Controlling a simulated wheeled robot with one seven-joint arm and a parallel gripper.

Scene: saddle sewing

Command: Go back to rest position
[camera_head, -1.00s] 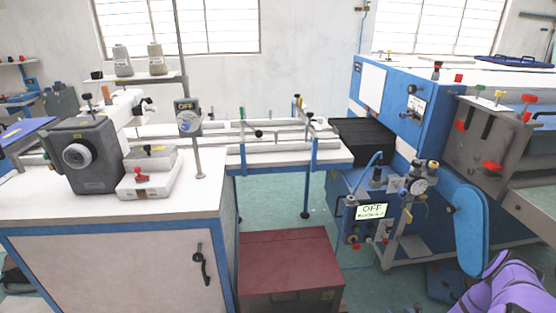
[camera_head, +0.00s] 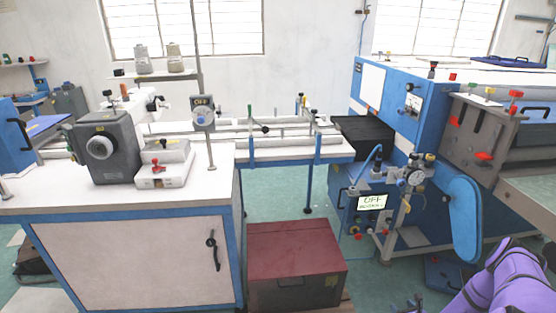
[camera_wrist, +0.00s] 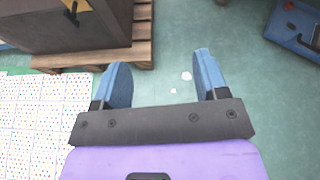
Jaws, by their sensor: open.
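My gripper (camera_wrist: 162,88) shows in the wrist view with its two blue fingers spread apart and nothing between them. It points at the green floor (camera_wrist: 172,60), where small white specks show. In the head view my purple arm is at the bottom right corner, with a dark part of its end at the bottom edge. The gripper's fingers are not clear there.
A dark red chest (camera_head: 296,262) stands on a wooden pallet (camera_wrist: 142,50) left of my arm. The white-topped sewing bench (camera_head: 120,182) is at the left. The blue machine (camera_head: 398,100) is at the right.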

